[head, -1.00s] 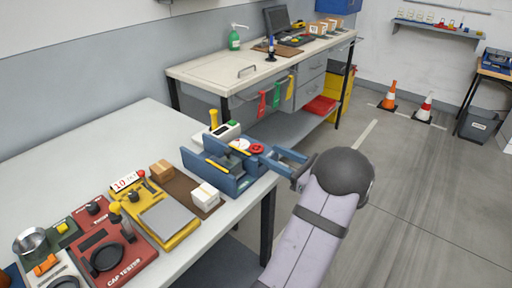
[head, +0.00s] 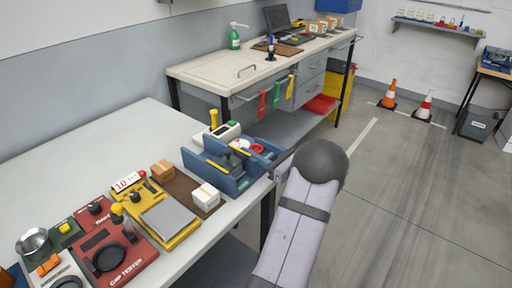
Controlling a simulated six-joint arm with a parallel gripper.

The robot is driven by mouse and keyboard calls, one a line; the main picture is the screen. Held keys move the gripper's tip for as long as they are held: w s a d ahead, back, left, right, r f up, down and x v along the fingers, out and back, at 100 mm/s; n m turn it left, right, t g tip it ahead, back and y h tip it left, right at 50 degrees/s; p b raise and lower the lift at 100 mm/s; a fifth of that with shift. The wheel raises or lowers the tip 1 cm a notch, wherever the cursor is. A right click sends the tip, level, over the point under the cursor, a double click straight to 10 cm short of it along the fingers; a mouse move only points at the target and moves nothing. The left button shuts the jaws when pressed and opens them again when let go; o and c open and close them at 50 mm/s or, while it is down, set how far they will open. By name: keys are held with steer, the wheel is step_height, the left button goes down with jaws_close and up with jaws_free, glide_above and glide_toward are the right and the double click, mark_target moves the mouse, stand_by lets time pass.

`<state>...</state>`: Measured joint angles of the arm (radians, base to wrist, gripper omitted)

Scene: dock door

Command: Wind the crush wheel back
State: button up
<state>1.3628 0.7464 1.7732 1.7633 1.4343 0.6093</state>
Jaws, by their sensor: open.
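The blue crush tester (head: 215,174) stands at the right end of the near bench, with a yellow strip along its near side. A red wheel (head: 258,148) shows at its far right part, partly covered by my gripper. The fingers look open. Whether they touch the wheel or the tester cannot be told.
A white device with a green button (head: 231,129) is close behind. The bench's left rear is clear.

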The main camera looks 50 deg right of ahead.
steer(key=c, duration=0.8)
steer(key=shift+n+y, duration=0.4)
steer(key=shift+y, duration=0.2)
steer(key=shift+n+y, duration=1)
steer(key=shift+y, duration=0.6)
steer(key=shift+w+n+g+y, duration=0.1)
steer(key=shift+n+g+y, duration=0.7)
steer(key=shift+n+y, duration=0.8)
steer(key=shift+g+y, duration=0.3)
steer(key=shift+y, duration=0.4)
steer(key=o, duration=0.8)
